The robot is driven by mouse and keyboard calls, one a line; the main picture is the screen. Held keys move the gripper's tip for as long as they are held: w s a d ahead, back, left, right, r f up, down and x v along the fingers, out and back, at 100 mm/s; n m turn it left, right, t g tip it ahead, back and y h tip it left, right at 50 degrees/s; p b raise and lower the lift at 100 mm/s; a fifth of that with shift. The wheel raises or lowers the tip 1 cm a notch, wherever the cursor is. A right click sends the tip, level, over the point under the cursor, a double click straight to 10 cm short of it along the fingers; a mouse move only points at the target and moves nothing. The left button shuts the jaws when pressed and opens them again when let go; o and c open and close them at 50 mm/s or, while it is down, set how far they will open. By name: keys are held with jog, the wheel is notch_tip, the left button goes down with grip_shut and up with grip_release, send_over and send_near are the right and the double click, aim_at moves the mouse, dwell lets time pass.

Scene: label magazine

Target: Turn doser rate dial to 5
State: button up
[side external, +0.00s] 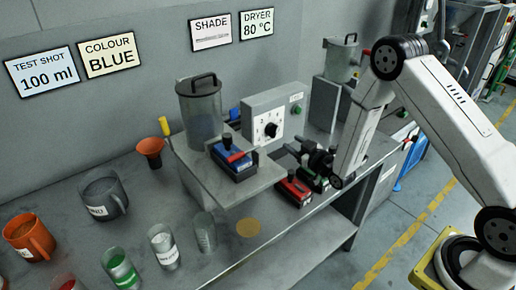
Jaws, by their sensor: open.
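The doser rate dial (270,130) is a black round knob on a white marked plate. The scale numbers and the pointer's setting are too small to read. My gripper (299,160) is black, open and empty. It is in front and to the right of the dial, lower in the picture, and apart from it.
A red and black unit (294,190) sits below my gripper. Cups and mugs stand at the left.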

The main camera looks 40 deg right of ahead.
aim_at(276, 132)
jog(key=m, duration=0.7)
jog(key=shift+s+a+r, duration=0.1)
jog(key=shift+s, duration=0.2)
jog(key=shift+w, duration=3.9)
grip_shut()
